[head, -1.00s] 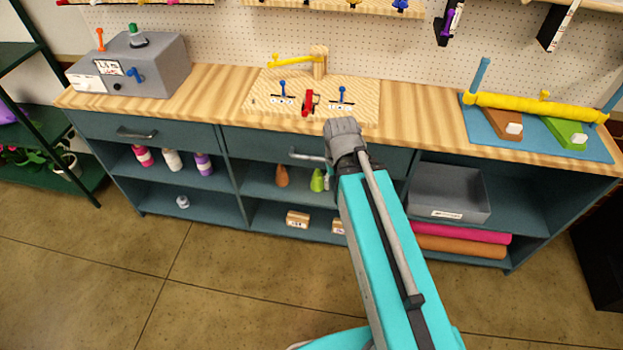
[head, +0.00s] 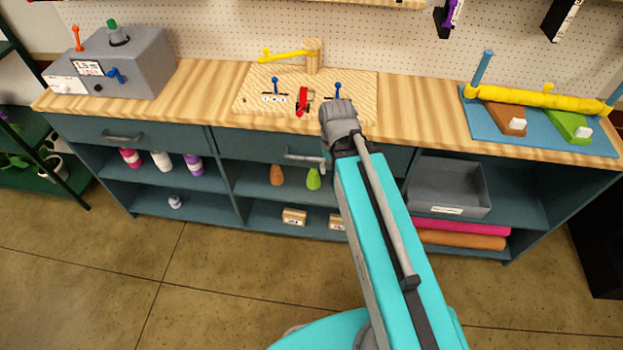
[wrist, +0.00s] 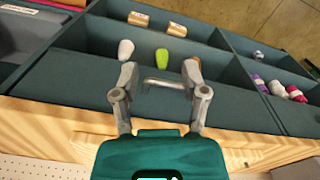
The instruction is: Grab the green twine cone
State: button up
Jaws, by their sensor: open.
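The green twine cone (head: 313,180) stands on the upper shelf of the middle cubby, under the drawer. It also shows in the wrist view (wrist: 171,57), beyond my fingertips and between their lines. A brown cone (head: 277,175) stands to its left in the head view; in the wrist view my right finger partly covers it. A white cone (wrist: 126,49) stands on the green cone's other side. My gripper (wrist: 160,74) is open and empty, its fingers spread over the drawer front, apart from the green cone. In the head view my arm largely hides it.
A drawer handle (wrist: 163,84) shows between my fingers. The wooden worktop (head: 210,85) edge lies just above the drawers. Small boxes (head: 294,217) sit on the lower shelf.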

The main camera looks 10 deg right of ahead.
jog(key=shift+d, duration=0.2)
jog(key=o, duration=0.6)
jog(key=shift+f, duration=0.3)
jog(key=w+f+m+h+b, duration=0.1)
jog(key=w+f+b, duration=0.2)
jog(key=f+b, duration=2)
jog(key=w+f+m+h+b, duration=0.1)
jog(key=w+f+b, duration=0.2)
jog(key=f+b, duration=1.95)
jog(key=w+a+r+m+t+h+b, duration=0.1)
jog(key=w+a+r+m+t+h, duration=0.1)
jog(key=w, duration=0.4)
jog(key=w+a+r+m+t+h+b, duration=0.1)
jog(key=w+a+r+m+t+h, duration=0.1)
jog(key=w+a+r+m+h, duration=0.2)
jog(key=w+a+r+m+t+h+b, duration=0.1)
jog(key=w+a+r+m+t+h, duration=0.1)
jog(key=w, duration=0.6)
jog(key=shift+w+a+r+m+h, duration=0.25)
jog(key=shift+a+m+h, duration=0.15)
jog(key=shift+m+h, duration=0.25)
jog(key=shift+w+a+r+m+h, duration=0.2)
jog(key=shift+a+m+h, duration=0.25)
jog(key=shift+m, duration=0.3)
jog(key=shift+d, duration=0.15)
